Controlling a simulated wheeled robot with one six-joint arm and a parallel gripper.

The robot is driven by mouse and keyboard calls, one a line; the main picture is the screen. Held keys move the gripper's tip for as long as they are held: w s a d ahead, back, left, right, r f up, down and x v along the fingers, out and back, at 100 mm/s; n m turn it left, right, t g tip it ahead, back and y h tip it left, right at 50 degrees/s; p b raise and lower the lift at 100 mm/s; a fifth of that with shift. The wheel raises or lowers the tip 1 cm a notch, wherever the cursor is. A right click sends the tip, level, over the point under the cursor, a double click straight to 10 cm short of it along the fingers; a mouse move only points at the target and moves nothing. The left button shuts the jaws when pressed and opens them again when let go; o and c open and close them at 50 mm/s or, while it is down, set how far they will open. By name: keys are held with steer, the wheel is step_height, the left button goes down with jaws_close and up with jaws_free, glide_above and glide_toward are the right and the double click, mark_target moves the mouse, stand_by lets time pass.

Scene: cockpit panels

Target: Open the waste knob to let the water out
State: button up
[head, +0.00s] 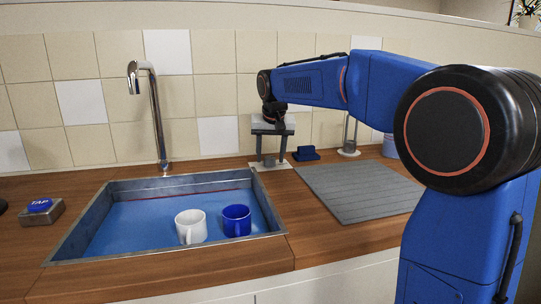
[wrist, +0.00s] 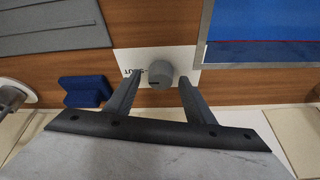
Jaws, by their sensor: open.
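The waste knob (wrist: 160,77) is a round grey dial on a white plate (wrist: 186,56) set in the wooden counter. A dark line on it points left in the wrist view, toward a small printed label. In the head view the knob (head: 269,161) stands right of the sink's back corner. My gripper (wrist: 159,84) is open and points down, with one finger on each side of the knob. Gaps show between fingers and knob. In the head view my gripper (head: 268,150) is over the plate. The sink (head: 138,209) holds blue water.
A white mug (head: 191,227) and a blue mug (head: 237,220) stand in the sink. The tiled wall is close behind.

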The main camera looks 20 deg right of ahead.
steer(key=shift+c, duration=0.7)
steer(key=c, duration=0.9)
steer(key=shift+n, duration=0.4)
steer(key=n+y, duration=0.1)
steer(key=n, duration=0.2)
steer(key=shift+d+n+y, duration=0.2)
steer(key=shift+n+y, duration=0.2)
steer(key=n, duration=0.2)
steer(key=n+g+y, duration=0.1)
steer(key=n, duration=0.1)
steer(key=shift+w+n+y, duration=0.15)
steer(key=shift+n+y, duration=0.15)
steer(key=n, duration=0.2)
steer(key=n+g+y, duration=0.1)
steer(key=n, duration=0.1)
steer(key=shift+w+d+g, duration=0.1)
steer(key=shift+g, duration=0.2)
steer(key=n+g, duration=0.1)
steer(key=n, duration=0.3)
steer(key=shift+w+n+y, duration=0.1)
steer(key=shift+n+y, duration=0.2)
steer(key=shift+g, duration=0.3)
